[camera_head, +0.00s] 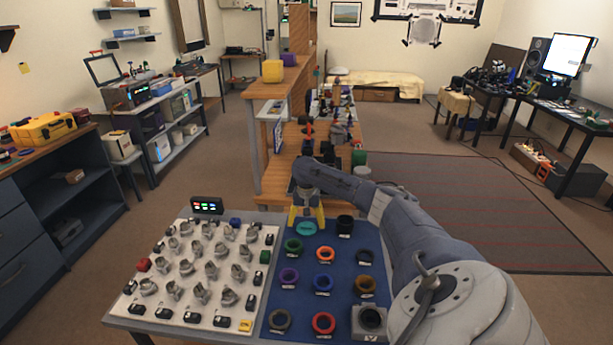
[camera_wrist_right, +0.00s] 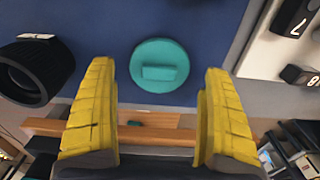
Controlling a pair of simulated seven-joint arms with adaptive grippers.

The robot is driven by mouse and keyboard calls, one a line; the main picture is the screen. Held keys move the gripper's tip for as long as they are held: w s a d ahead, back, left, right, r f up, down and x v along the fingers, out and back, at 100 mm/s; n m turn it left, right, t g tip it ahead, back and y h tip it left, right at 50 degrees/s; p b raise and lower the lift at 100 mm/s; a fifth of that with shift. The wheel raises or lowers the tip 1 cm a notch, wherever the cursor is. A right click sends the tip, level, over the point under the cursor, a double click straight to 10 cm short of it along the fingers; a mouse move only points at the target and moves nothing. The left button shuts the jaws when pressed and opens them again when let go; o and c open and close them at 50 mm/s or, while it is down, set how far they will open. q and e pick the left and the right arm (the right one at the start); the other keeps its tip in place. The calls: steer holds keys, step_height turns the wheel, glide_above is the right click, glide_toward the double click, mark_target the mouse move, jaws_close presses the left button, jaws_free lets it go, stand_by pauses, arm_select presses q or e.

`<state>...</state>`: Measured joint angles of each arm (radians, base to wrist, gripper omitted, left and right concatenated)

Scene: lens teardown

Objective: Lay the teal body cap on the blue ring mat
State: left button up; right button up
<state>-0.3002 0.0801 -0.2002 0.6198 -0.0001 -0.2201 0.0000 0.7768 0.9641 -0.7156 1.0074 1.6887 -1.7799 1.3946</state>
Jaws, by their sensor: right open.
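The teal body cap (camera_head: 307,229) lies on the blue ring mat (camera_head: 304,270), near the mat's far edge. In the right wrist view the cap (camera_wrist_right: 160,65) is a round teal disc with a raised bar across it, against the blue mat (camera_wrist_right: 110,25). My right gripper (camera_head: 306,213) is over the far edge of the mat, right by the cap. Its yellow fingers (camera_wrist_right: 158,115) are open, with nothing between them, and the cap shows just beyond their tips. My left gripper is in neither view.
A black cylinder (camera_head: 345,224) stands right of the cap. A white board (camera_head: 205,270) with several grey parts and black labels is on the left.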

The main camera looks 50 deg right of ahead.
mark_target(306, 226)
step_height(306, 226, up, 10)
steer(key=shift+r, duration=0.15)
stand_by(0.3)
